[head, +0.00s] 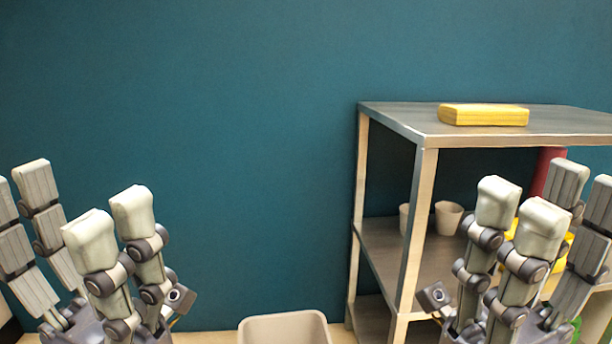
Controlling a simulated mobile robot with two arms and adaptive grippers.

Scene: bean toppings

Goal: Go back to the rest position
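My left gripper (72,210) is at the lower left of the head view. Its grey fingers point up and stand apart, with nothing between them. My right gripper (543,200) is at the lower right, also with fingers up and spread apart. It is in front of the shelf unit and hides part of it. I see nothing held in either gripper.
A metal shelf unit (407,122) stands at the right. A yellow block (484,115) lies on its top. Two pale cups (447,218) and a red object (543,172) are on the shelf below. A beige bin (284,328) is at the bottom centre.

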